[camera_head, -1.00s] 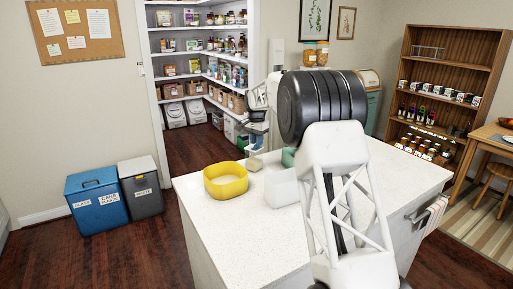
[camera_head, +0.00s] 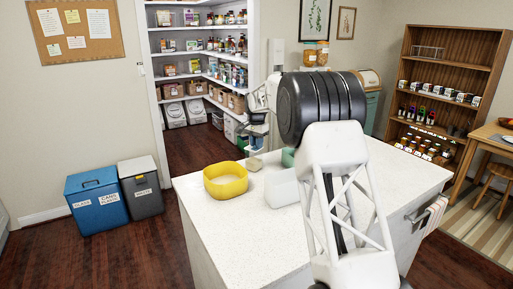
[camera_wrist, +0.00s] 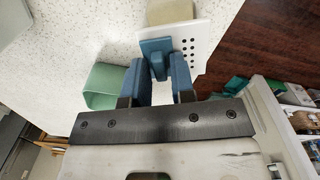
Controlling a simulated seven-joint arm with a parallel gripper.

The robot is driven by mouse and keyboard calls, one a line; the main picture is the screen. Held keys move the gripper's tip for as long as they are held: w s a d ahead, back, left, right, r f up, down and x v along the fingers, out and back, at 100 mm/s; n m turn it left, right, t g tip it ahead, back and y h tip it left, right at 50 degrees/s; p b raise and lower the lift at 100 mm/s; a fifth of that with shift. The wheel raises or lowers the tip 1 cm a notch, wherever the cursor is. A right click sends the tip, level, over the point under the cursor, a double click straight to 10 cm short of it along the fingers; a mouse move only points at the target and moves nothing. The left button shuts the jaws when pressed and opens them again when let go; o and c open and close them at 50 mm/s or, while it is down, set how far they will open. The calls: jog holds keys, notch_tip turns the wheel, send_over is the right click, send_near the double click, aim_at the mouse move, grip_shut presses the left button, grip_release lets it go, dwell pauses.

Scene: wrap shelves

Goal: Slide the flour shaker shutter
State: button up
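The flour shaker is probably the small beige box (camera_head: 254,164) on the white counter, near its far edge. Its beige end (camera_wrist: 170,12) shows at the top of the wrist view, beside a white plate with rows of holes (camera_wrist: 190,45). A blue tab (camera_wrist: 156,46) sits against the plate's left side. My gripper (camera_wrist: 158,62) has its two blue fingers apart, with the tab's lower part between their tips. It looks open; I cannot tell whether a finger touches the tab. In the head view my gripper (camera_head: 254,146) is small, just above and behind the box.
A yellow bowl (camera_head: 226,180) stands left of the box. A pale container (camera_head: 281,188) and a green container (camera_head: 289,157) stand to its right; the green one also shows left of my fingers in the wrist view (camera_wrist: 101,86). The counter's front left is clear.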

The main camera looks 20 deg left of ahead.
jog(key=shift+f, duration=0.15)
jog(key=shift+r, duration=0.3)
dwell(0.3)
jog(key=c, duration=0.3)
jog(key=shift+w+a, duration=0.35)
jog(key=shift+a, duration=0.45)
jog(key=shift+w+a, duration=0.3)
jog(key=shift+a, duration=0.45)
dwell(1.0)
jog(key=o, duration=0.4)
jog(key=shift+r, duration=0.1)
